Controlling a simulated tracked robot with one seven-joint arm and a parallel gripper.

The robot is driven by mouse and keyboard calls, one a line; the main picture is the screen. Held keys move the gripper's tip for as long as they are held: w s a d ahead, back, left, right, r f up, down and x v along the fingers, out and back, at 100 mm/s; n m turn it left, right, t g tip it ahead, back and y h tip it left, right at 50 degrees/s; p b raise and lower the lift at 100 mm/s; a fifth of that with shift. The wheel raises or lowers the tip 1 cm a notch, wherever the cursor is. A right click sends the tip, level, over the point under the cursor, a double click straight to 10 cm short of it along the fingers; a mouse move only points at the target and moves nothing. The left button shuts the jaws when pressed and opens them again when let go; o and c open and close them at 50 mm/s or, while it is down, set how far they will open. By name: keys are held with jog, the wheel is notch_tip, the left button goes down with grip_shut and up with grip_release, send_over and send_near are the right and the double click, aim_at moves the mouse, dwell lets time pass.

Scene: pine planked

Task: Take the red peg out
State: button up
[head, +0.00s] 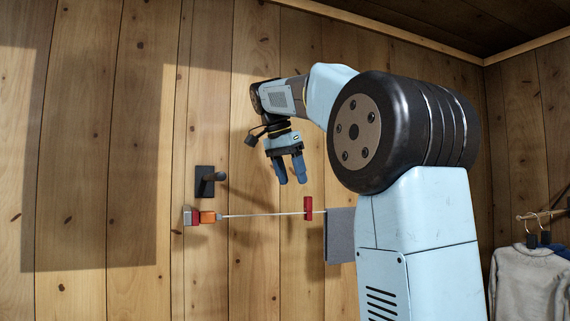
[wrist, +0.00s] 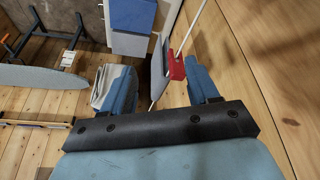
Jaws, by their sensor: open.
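The red peg (head: 308,208) is a small upright red piece on a thin white line that runs along the plank wall. My gripper (head: 291,183) is open, pointing down, above the peg and a little left of it in the head view. In the wrist view the peg (wrist: 177,67) shows beyond my open gripper (wrist: 155,70), nearer the right finger, with the white line running up past it. Nothing is held between the fingers. Whether the peg touches the right finger cannot be told there.
The line's left end meets an orange, red and grey block (head: 202,217); a grey panel (head: 340,236) hangs at its right. A black wall fitting (head: 205,182) sits above the block. Clothes (head: 522,280) hang far right. A blue-topped box (wrist: 132,20) shows in the wrist view.

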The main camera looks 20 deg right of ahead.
aim_at(305, 198)
jog(key=w+d+r+m+g, duration=0.1)
jog(key=w+d+r+m, duration=0.2)
jog(key=w+m, duration=0.25)
jog(key=shift+n, duration=0.35)
jog(key=x, duration=1.3)
jog(key=shift+s+d+f, duration=0.1)
jog(key=shift+s+d, duration=0.05)
jog(key=shift+d, duration=0.1)
jog(key=shift+c, duration=0.4)
jog(key=c, duration=0.9)
jog(key=o, duration=0.4)
grip_shut()
